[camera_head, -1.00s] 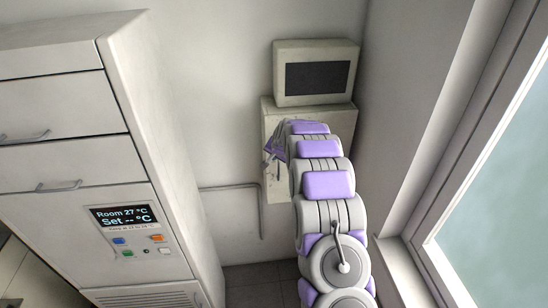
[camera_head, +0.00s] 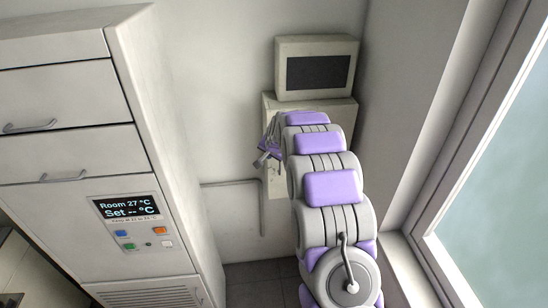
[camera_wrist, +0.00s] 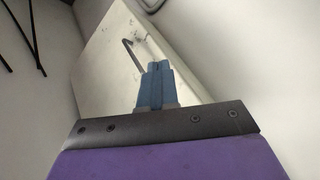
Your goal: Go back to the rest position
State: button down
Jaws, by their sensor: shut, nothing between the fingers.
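My gripper (camera_wrist: 157,84) is in the wrist view, its two blue fingers together with nothing between them. Behind the fingers is a pale panel (camera_wrist: 105,75) with a dark bent handle or rod. In the head view my grey and purple arm reaches up and away toward the back wall. My gripper (camera_head: 259,160) shows there as a small part at the arm's left, in front of the pale wall box; its fingers are too small to make out.
A white cabinet (camera_head: 150,130) with drawers and a temperature display (camera_head: 126,206) reading "Room 27 °C, Set -- °C" stands at the left. A dark-screened monitor (camera_head: 318,72) sits on the wall box (camera_head: 340,104). A window (camera_head: 500,190) is at the right. Some dark floor (camera_head: 262,283) is bare.

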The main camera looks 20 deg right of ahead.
jog(key=r, duration=0.1)
jog(key=s+a+r, duration=0.1)
jog(key=r, duration=0.1)
jog(key=s+a+r+b, duration=0.1)
jog(key=shift+s+a+r, duration=0.1)
jog(key=shift+a+r, duration=0.15)
jog(key=shift+r, duration=0.15)
jog(key=s+a+f+n+g+b, duration=0.2)
jog(key=s+a+b, duration=0.25)
jog(key=s, duration=0.55)
jog(key=s+a+f+n+g+b, duration=0.15)
jog(key=s+a+b, duration=0.3)
jog(key=s, duration=0.55)
jog(key=s+a+f+n+g+b, duration=0.1)
jog(key=s+f+n+g+b, duration=0.1)
jog(key=s, duration=0.9)
jog(key=s+a+f+n+g+b, duration=0.1)
jog(key=s+f+b, duration=0.4)
jog(key=s, duration=0.7)
jog(key=s+a+f+n+g+b, duration=0.1)
jog(key=s+f+n+g+b, duration=0.1)
jog(key=s, duration=1)
notch_tip(320, 180, down, 3)
jog(key=shift+a+r+n+g+b, duration=0.15)
jog(key=shift+n+g+b, duration=0.25)
jog(key=shift+b, duration=0.4)
jog(key=shift+a, duration=0.1)
